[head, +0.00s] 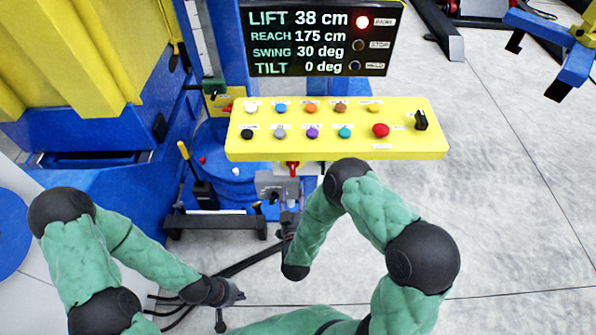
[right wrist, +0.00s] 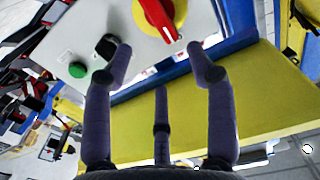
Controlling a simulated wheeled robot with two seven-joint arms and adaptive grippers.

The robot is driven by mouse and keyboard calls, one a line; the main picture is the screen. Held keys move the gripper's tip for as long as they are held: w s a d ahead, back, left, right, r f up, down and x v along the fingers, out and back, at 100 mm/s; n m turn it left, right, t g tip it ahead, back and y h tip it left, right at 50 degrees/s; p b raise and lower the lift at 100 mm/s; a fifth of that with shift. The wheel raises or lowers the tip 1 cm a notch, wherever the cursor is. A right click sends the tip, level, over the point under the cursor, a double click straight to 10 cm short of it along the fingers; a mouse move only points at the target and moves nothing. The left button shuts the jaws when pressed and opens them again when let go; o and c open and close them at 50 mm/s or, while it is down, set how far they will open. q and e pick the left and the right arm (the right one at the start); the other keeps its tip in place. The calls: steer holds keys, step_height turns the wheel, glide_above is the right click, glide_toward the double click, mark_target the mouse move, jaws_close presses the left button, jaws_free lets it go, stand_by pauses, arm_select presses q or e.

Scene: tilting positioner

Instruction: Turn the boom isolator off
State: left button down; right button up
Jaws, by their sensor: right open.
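A red rotary handle (right wrist: 157,18) on a yellow disc, apparently the isolator, is on a pale box (right wrist: 62,38) at the top of the right wrist view. In the head view, the red handle (head: 293,168) shows just below the yellow button panel, partly hidden. My right gripper (right wrist: 160,60) is open and empty. Its fingertips lie on either side of the handle in the picture, with no contact visible. In the head view my right gripper (head: 287,207) is below the panel. My left gripper (head: 237,294) is low at the front, away from the panel; its opening is unclear.
The yellow panel (head: 240,145) carries several coloured buttons, a red button (head: 381,130) and a black switch (head: 421,120). The display (head: 316,38) reads tilt 0 deg. A green button (right wrist: 77,70) and black knob (right wrist: 108,46) sit near the handle.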

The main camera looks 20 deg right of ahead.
mark_target(294, 169)
steer(key=b+x, duration=0.2)
steer(key=x, duration=0.8)
steer(key=shift+w+f, duration=0.1)
steer(key=shift+w, duration=0.1)
jaws_close()
